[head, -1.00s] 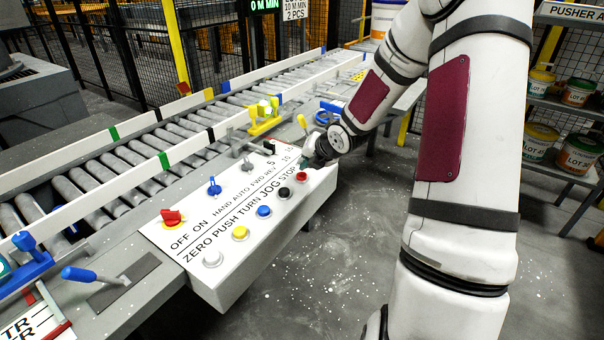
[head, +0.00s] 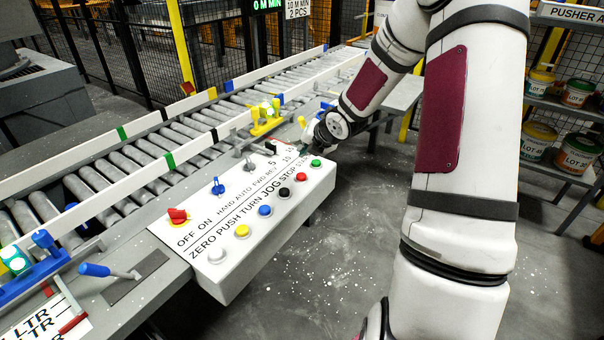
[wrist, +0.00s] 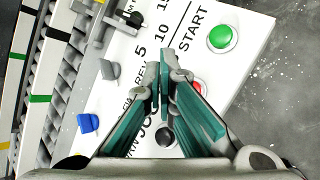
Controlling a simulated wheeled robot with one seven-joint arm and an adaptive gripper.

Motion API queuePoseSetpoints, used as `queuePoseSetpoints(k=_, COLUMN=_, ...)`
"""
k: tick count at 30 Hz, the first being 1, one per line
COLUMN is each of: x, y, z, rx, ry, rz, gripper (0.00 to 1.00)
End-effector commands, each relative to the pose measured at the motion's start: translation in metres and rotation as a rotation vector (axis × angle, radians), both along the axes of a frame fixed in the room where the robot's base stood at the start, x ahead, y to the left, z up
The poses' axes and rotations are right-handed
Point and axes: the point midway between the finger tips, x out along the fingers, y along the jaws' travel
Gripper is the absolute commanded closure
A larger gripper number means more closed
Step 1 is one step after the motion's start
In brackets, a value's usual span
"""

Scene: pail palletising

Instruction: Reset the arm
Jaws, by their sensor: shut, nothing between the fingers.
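My gripper (wrist: 165,78) is shut and empty in the wrist view, its teal-padded fingers together above the white control panel (wrist: 120,75). The green START button (wrist: 223,36) lies ahead and right of the fingertips, apart from them. The red button (wrist: 198,84) is partly hidden behind a finger, and the black button (wrist: 165,137) shows between the fingers. In the head view my gripper (head: 305,138) is at the panel's far end, small and partly hidden by my wrist. The panel (head: 232,262) carries a red switch (head: 178,216), a blue switch (head: 217,186) and several buttons, with the green button (head: 315,163) clear.
A roller conveyor (head: 140,165) with white side rails runs behind the panel. A yellow fixture (head: 266,120) and a blue-handled lever (head: 95,270) stand along its near side. A shelf with paint pails (head: 578,155) is at the right. The floor before the panel is open.

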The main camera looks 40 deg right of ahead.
Motion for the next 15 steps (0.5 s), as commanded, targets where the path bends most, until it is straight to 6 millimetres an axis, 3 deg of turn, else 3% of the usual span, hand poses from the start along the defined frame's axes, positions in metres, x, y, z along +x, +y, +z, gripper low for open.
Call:
queuePoseSetpoints(k=11, x=-0.001, y=0.001, z=0.001, rx=0.002, ry=0.003, rz=-0.006, gripper=1.0)
queuePoseSetpoints(k=15, x=-0.008, y=0.012, z=0.021, rx=0.032, ry=0.032, rz=-0.078, gripper=1.0)
